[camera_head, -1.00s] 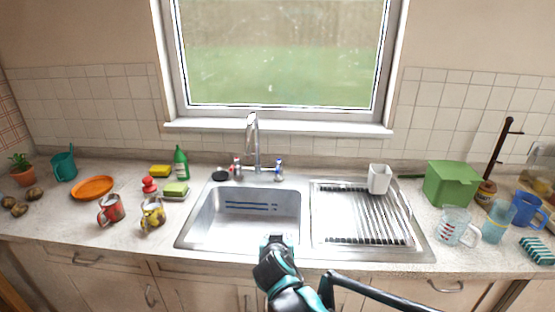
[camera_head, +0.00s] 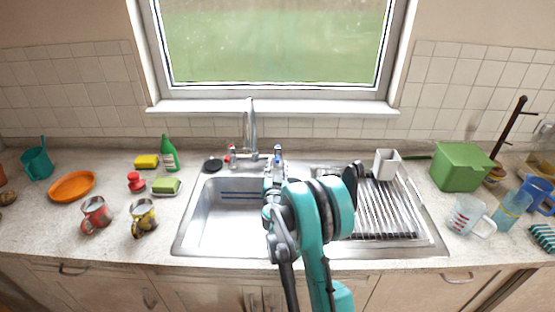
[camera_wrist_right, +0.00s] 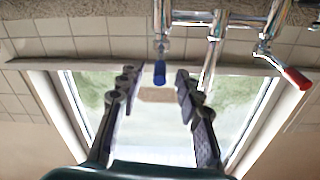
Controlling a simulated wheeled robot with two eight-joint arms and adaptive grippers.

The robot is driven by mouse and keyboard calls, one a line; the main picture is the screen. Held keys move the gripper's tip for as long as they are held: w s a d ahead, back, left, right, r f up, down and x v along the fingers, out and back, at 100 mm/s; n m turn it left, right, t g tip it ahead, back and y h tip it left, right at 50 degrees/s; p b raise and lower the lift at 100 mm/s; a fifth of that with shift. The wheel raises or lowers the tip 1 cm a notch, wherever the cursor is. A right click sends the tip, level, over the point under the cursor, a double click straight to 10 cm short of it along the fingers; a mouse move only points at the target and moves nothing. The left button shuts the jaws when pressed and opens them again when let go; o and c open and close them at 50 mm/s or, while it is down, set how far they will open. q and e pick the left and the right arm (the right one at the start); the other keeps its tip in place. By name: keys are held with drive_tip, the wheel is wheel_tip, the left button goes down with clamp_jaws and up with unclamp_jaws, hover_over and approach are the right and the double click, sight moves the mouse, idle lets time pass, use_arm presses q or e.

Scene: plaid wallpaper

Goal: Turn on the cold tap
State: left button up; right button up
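The cold tap (camera_head: 278,153), with a blue-marked handle, stands at the right of the chrome faucet (camera_head: 250,132) behind the sink. The hot tap (camera_head: 232,153), with a red-marked handle, is at the left. My right gripper (camera_head: 274,172) reaches over the sink to just in front of the cold tap. In the right wrist view, which looks upside down, my right gripper (camera_wrist_right: 156,82) is open. The blue handle (camera_wrist_right: 159,72) shows between its two fingertips, with gaps on both sides. The red handle (camera_wrist_right: 296,78) is off to the right. My left gripper is not in view.
The sink basin (camera_head: 213,232) is partly hidden by my right arm. Mugs, a green bottle (camera_head: 170,154) and sponges are on the left counter. A green box (camera_head: 461,168) is at the right.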

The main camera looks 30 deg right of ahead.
sight(278, 157)
drive_tip(key=x, duration=0.3)
drive_tip(key=shift+f, duration=0.15)
drive_tip(key=shift+w+d, duration=0.35)
drive_tip(key=shift+w, duration=0.15)
clamp_jaws()
drive_tip(key=shift+b, duration=0.3)
